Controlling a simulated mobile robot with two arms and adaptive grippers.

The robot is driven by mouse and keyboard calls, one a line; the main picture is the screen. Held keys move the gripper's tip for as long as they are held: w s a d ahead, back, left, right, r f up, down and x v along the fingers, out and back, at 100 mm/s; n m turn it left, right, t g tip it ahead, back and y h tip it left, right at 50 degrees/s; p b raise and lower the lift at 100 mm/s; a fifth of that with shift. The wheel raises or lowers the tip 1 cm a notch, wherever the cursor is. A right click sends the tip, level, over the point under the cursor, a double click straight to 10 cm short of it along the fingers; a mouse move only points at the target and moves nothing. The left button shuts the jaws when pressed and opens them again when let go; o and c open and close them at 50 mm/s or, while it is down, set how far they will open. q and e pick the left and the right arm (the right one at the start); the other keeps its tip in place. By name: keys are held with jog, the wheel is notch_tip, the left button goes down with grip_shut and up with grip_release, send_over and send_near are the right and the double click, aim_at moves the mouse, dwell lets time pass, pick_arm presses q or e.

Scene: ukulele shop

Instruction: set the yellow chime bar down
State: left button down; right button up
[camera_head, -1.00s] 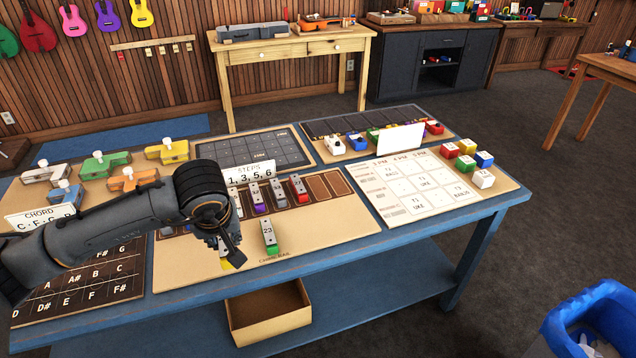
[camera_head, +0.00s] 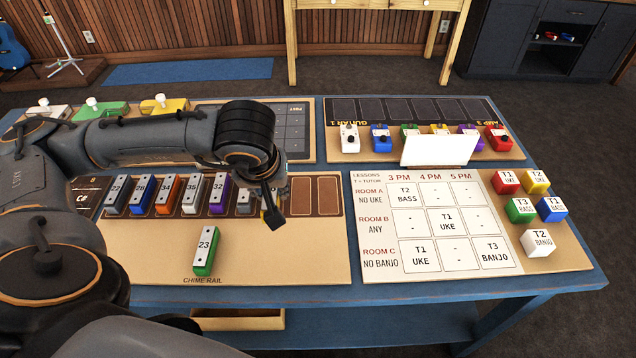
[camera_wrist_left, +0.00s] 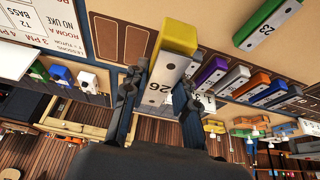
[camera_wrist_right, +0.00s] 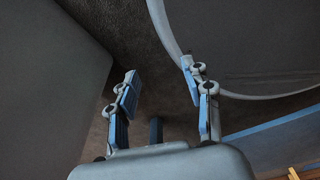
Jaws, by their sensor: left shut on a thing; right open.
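My left gripper (camera_head: 272,212) is shut on the yellow chime bar, which shows clearly in the left wrist view (camera_wrist_left: 178,38) with a silver plate marked 26. In the head view the arm and gripper hide nearly all of that bar. The gripper is over the chime rail (camera_head: 328,196), near its right part, where bare brown slots show. Bars marked 22, 28, 34, 35 and 32 stand along the rail to the left; more beside the gripper are partly hidden. My right gripper (camera_wrist_right: 160,85) is open and empty, away from the table.
A green chime bar (camera_head: 206,250) marked 23 lies on the tan mat in front of the rail. The lesson board (camera_head: 374,262) with colored cubes is to the right. A white card (camera_head: 438,150) stands before the pedals. The mat right of the green bar is clear.

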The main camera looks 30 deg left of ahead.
pick_arm(q)
jog(key=w+a+f, duration=0.2)
jog(key=w+f, duration=0.2)
jog(key=w, duration=0.4)
jog(key=b, duration=0.3)
send_near(301, 190)
jog(key=shift+w+a+f, duration=0.3)
jog(key=shift+a+f, duration=0.15)
jog(key=shift+f, duration=0.2)
jog(key=shift+w+a+f+b, duration=0.1)
jog(key=shift+w+f+b, duration=0.2)
jog(key=shift+w+f, duration=0.25)
jog(key=shift+f, duration=0.05)
notch_tip(301, 190, down, 3)
jog(key=shift+w+r+b, duration=0.15)
jog(key=shift+r+b, duration=0.05)
jog(key=shift+b, duration=0.7)
jog(key=shift+f, duration=0.4)
pick_arm(e)
jog(key=f, duration=0.3)
jog(key=s+f, duration=0.1)
jog(key=f, duration=0.1)
jog(key=shift+a+f, duration=0.3)
pick_arm(q)
jog(key=shift+r, duration=0.1)
pick_arm(e)
jog(key=shift+s, duration=0.1)
